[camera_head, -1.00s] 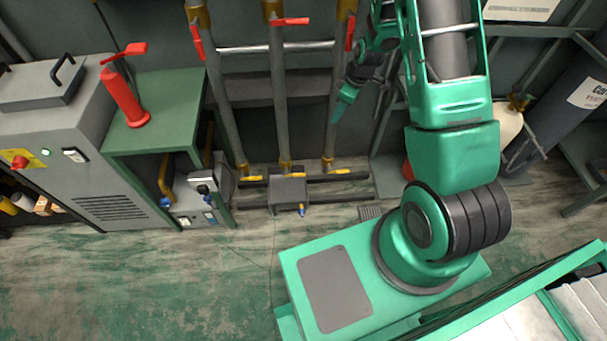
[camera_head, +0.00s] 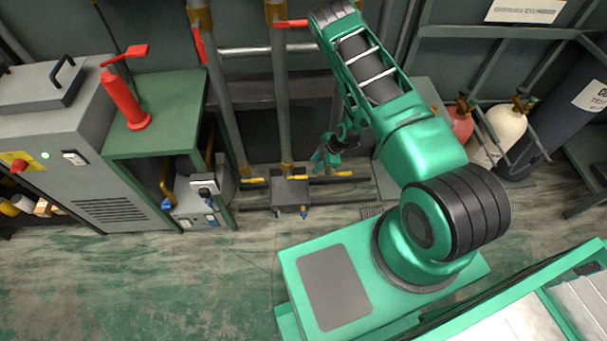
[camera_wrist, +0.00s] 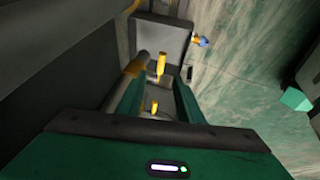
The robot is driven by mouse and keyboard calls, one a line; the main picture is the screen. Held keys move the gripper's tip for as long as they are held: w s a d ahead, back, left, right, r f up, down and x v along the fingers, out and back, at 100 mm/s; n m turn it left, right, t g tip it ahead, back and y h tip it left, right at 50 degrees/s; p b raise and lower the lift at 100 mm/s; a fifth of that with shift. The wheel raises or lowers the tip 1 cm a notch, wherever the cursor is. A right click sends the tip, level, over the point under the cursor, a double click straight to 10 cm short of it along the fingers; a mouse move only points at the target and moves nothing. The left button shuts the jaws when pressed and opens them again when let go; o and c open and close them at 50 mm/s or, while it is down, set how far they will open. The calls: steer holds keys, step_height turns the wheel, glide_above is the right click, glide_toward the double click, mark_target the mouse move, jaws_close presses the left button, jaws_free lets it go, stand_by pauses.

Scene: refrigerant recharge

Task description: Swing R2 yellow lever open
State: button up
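Short yellow levers sit low on the pipes at the wall, one at the left (camera_head: 252,180) and one at the right (camera_head: 343,174). No label shows which is R2. My gripper (camera_head: 321,160) is low by the right-hand pipe, pointing down. In the wrist view my gripper (camera_wrist: 157,88) is open, its two green fingers apart. One yellow lever (camera_wrist: 154,106) shows in the gap between the fingers, and another (camera_wrist: 160,62) lies just beyond the fingertips, by the grey box. I cannot tell whether either finger touches a lever.
A grey box (camera_head: 291,192) with a blue-tipped valve (camera_head: 303,211) stands at the pipe bases. Red levers (camera_head: 291,24) are higher on the pipes. Gas cylinders (camera_head: 503,125) stand at the right, and a green bench (camera_head: 165,105) at the left. The floor in front is clear.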

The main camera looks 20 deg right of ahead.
mark_target(303, 176)
steer(key=x, duration=1.1)
steer(key=shift+s+a+f, duration=0.1)
steer(key=shift+a+f, duration=0.05)
steer(key=shift+f, duration=0.2)
jaws_close()
